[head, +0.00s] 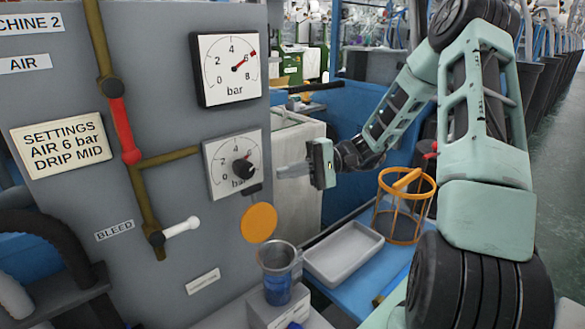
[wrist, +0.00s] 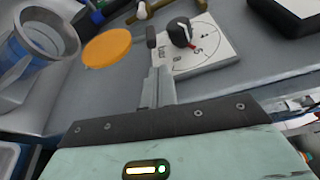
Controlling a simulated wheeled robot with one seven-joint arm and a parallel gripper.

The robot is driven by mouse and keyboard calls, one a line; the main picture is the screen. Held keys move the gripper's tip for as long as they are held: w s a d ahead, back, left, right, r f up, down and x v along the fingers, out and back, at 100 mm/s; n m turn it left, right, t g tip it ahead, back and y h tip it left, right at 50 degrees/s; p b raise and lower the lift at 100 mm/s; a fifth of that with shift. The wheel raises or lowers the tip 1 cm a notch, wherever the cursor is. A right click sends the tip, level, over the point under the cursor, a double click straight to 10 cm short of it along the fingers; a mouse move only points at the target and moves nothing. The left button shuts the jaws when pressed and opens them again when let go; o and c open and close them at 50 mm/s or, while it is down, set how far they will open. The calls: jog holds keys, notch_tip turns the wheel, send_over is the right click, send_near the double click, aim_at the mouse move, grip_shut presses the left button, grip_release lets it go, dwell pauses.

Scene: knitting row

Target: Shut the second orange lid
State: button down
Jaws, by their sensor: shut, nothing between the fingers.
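One orange round lid (head: 258,222) stands raised, its flat face outward, above and behind a clear cup (head: 277,262) with blue contents low in it. The cup's top is open. The lid (wrist: 106,48) and the cup (wrist: 40,50) also show in the wrist view, left of my fingers. My gripper (head: 283,172) is shut and empty in front of the panel, beside the lower gauge, above and to the right of the lid. Its fingers (wrist: 158,88) show closed together in the wrist view, apart from the lid. I see no second lid of this kind.
The lower gauge (head: 233,163) with its black knob is close to my fingertips. A white bleed handle (head: 182,227) and a red lever (head: 123,130) stick out at the left. A grey tray (head: 343,252) and an orange wire basket (head: 403,208) stand on the blue surface.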

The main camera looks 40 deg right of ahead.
aim_at(263, 179)
jog(key=x, duration=0.6)
jog(key=shift+a+p, duration=0.1)
jog(key=shift+p, duration=0.2)
